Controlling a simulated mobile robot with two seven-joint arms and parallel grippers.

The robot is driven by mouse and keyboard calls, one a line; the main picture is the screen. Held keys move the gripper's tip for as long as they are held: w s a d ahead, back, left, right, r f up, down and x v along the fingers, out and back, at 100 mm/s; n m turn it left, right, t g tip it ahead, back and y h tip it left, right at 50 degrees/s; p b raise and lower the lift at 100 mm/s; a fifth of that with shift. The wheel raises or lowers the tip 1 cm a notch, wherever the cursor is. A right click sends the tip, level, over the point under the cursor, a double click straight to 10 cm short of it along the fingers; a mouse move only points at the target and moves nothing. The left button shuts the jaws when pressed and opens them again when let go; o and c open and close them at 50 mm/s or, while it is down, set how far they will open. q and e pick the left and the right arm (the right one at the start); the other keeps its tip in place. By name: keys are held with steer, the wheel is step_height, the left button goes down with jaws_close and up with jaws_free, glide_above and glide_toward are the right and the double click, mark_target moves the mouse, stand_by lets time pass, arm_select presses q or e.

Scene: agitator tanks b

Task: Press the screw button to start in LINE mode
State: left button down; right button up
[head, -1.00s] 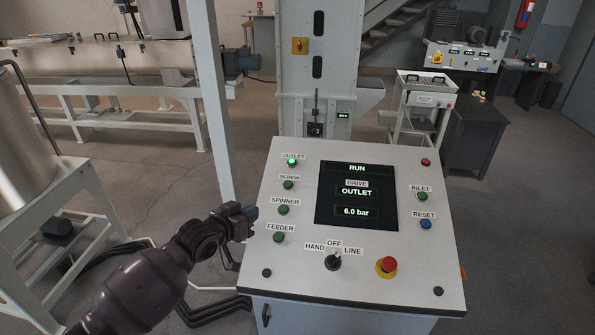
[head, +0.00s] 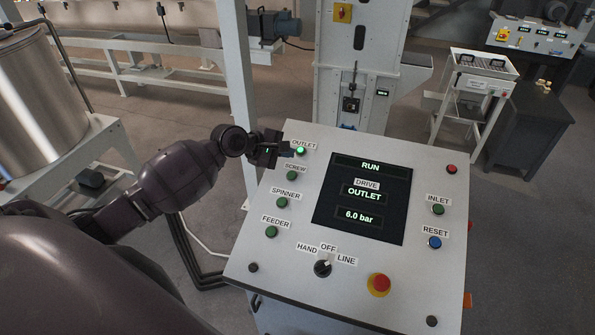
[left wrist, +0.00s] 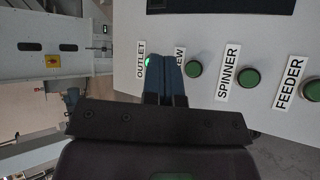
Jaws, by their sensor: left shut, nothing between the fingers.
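The green SCREW button (head: 292,175) is unlit on the left side of the sloped control panel (head: 280,245), below the lit OUTLET button (head: 300,150). My left gripper (head: 286,151) is shut and empty at the panel's upper left edge, beside the OUTLET button. In the left wrist view its fingertips (left wrist: 166,64) lie between the glowing OUTLET button (left wrist: 148,61) and the SCREW button (left wrist: 194,68), partly covering the SCREW label. Contact with the panel cannot be told. The mode selector (head: 322,268) points up and right, seemingly towards LINE. My right gripper is out of view.
The display (head: 362,200) reads RUN, DRIVE OUTLET and 6.0 bar. SPINNER (head: 282,202) and FEEDER (head: 271,231) buttons sit below SCREW. A red emergency stop (head: 380,284) is at the lower right. A white post (head: 238,80) stands behind the gripper.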

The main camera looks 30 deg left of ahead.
arm_select(q)
steer(key=shift+s+n, duration=0.2)
steer(key=shift+n, duration=0.4)
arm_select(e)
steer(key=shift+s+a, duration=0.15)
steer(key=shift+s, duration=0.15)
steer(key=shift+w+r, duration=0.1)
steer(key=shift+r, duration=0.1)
arm_select(q)
steer(key=b, duration=0.3)
glide_above(292, 175)
steer(key=s, duration=0.3)
steer(key=f, duration=0.6)
steer(key=shift+w+d, duration=0.2)
steer(key=shift+d, duration=0.05)
steer(key=shift+w+a+f+b, duration=0.1)
steer(key=shift+w+f+b, duration=0.15)
steer(key=shift+f+b, duration=0.25)
steer(key=shift+w+f+b, duration=0.2)
steer(key=shift+f+b, duration=0.15)
steer(key=shift+f, duration=0.3)
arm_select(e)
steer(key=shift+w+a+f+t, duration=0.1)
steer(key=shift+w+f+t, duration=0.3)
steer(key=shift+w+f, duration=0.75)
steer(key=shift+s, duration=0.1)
